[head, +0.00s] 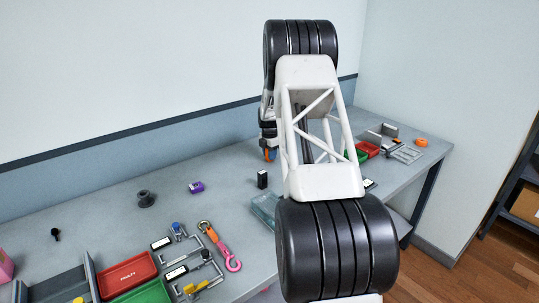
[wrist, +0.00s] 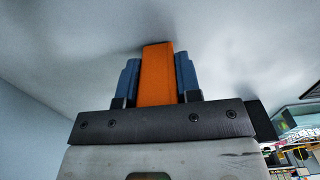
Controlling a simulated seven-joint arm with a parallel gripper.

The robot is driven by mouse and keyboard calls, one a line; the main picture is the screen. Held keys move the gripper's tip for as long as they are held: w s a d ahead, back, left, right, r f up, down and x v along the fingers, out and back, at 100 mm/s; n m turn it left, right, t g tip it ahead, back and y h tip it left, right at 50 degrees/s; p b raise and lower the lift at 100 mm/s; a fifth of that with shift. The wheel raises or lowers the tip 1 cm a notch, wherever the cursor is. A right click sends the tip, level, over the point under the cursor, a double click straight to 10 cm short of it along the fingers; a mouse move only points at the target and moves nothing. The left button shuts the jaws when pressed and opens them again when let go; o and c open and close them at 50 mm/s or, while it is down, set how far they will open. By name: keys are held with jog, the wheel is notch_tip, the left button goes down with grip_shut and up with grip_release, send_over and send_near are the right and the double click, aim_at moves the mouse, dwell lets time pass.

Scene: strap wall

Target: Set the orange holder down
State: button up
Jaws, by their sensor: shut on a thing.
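The orange holder (wrist: 157,76) is an upright orange block between the two blue fingers of my gripper (wrist: 157,82) in the wrist view. My gripper is shut on it. In the head view my gripper (head: 269,153) is low over the far part of the grey table (head: 110,200), with a bit of orange at its tip. My arm hides much of that area. I cannot tell whether the holder touches the table.
A red tray (head: 127,274), a green tray (head: 145,293) and a pink hook strap (head: 226,254) lie at the front left. An orange thing (head: 421,142) lies at the right end.

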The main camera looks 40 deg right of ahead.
jog(key=shift+f, duration=0.15)
jog(key=o, duration=1)
notch_tip(320, 180, up, 12)
jog(key=shift+r, duration=0.15)
dwell(0.3)
dwell(0.5)
